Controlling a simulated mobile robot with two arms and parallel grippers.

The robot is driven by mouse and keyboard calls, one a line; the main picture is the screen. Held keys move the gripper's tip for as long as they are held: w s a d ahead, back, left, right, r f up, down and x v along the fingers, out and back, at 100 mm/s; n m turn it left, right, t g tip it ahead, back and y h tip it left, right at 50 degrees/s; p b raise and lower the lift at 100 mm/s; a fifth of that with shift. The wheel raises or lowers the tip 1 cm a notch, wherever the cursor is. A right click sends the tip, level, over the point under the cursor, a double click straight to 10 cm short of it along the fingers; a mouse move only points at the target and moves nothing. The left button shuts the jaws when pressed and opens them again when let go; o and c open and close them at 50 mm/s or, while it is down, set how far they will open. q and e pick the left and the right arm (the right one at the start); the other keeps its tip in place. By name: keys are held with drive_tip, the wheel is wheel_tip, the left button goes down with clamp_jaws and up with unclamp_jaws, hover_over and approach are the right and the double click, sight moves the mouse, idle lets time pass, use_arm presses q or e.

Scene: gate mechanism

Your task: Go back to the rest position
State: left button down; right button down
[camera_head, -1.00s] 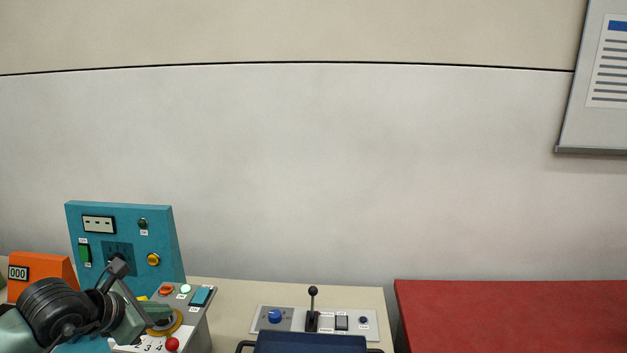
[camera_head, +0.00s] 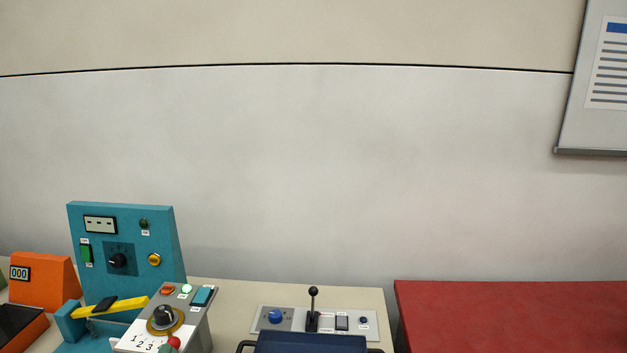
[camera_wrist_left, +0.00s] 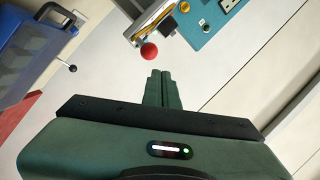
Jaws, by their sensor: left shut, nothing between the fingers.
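My left gripper (camera_wrist_left: 162,90) shows in the left wrist view, with its two green fingers together and nothing between them. It is apart from the equipment, and a red ball knob (camera_wrist_left: 149,51) appears just beyond the fingertips. In the head view neither gripper shows. The teal panel (camera_head: 130,240) stands at the lower left with a black knob, a green switch and a yellow button. In front of it are the grey console (camera_head: 190,325) with a black dial on a yellow ring, and a yellow lever (camera_head: 125,306).
An orange box (camera_head: 45,283) with a counter stands at the far left. A control plate (camera_head: 292,321) with a black-knobbed lever lies on the beige table (camera_head: 235,295). A red surface (camera_head: 510,315) is at the right. A board (camera_head: 597,90) hangs on the wall.

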use_arm(q)
drive_tip(key=s+d+f+n+g+h, duration=0.25)
drive_tip(key=s+f+g, duration=0.45)
drive_tip(key=s+f, duration=0.45)
drive_tip(key=s+d+f+n+g+h, duration=0.1)
drive_tip(key=s+d+f+n+g, duration=0.4)
drive_tip(key=s+f, duration=0.6)
drive_tip(key=s+a+f+g+b, duration=0.1)
drive_tip(key=s+f, duration=0.1)
drive_tip(key=f, duration=1.2)
drive_tip(key=s+a+f+g+b, duration=0.1)
drive_tip(key=f+g, duration=0.1)
drive_tip(key=f, duration=1.1)
drive_tip(key=s+a+f+m, duration=0.1)
drive_tip(key=s+a+f, duration=0.2)
drive_tip(key=s+f, duration=1.3)
drive_tip(key=shift+s+g+b, duration=0.2)
drive_tip(key=shift+g+b, duration=0.1)
drive_tip(key=shift+g, duration=0.1)
